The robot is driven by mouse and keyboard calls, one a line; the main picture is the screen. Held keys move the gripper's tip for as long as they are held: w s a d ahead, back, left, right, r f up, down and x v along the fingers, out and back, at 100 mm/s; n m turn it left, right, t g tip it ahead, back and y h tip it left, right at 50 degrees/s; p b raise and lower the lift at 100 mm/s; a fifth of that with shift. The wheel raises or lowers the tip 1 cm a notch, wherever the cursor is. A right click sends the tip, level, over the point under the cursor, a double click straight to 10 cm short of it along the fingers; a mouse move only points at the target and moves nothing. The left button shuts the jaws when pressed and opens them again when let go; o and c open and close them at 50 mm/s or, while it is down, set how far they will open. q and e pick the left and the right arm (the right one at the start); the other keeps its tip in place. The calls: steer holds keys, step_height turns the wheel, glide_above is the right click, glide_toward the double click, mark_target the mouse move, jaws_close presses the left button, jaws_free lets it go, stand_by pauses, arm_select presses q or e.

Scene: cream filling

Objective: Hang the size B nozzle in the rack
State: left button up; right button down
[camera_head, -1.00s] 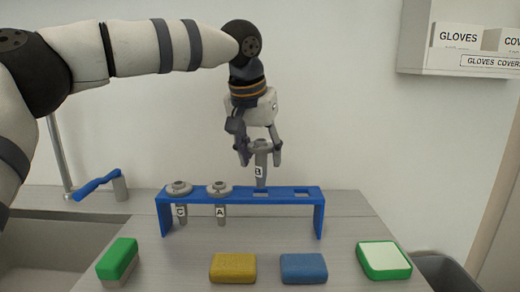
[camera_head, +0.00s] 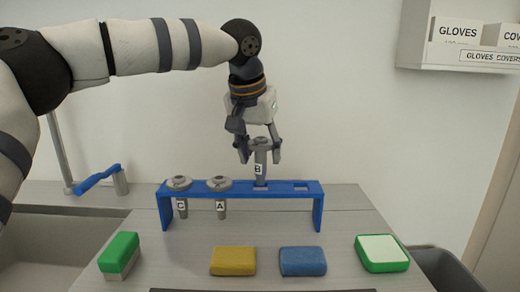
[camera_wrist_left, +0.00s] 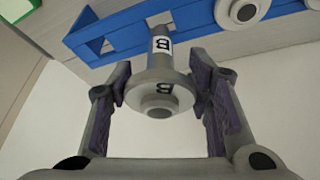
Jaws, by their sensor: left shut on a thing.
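The size B nozzle (camera_head: 260,163) is grey with a white B label and hangs upright in my left gripper (camera_head: 260,154). Its lower tip is at or just above the third slot from the left of the blue rack (camera_head: 240,189); I cannot tell whether it has entered. In the left wrist view the nozzle (camera_wrist_left: 160,80) sits between the two fingers of the gripper (camera_wrist_left: 160,95), with its flange toward the camera. The nozzles C (camera_head: 180,184) and A (camera_head: 219,184) hang in the two left slots. The rightmost slot is empty. My right gripper is not in view.
A green-and-grey sponge (camera_head: 119,254), a yellow sponge (camera_head: 233,261), a blue sponge (camera_head: 303,261) and a green-edged white sponge (camera_head: 382,252) lie in front of the rack. A sink with a blue-handled tap (camera_head: 98,179) is at left. A glove shelf (camera_head: 455,60) hangs at upper right.

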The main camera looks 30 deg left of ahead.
arm_select(q)
steer(key=shift+f, duration=0.25)
stand_by(0.3)
steer(key=shift+f, duration=1.75)
steer(key=shift+f, duration=0.1)
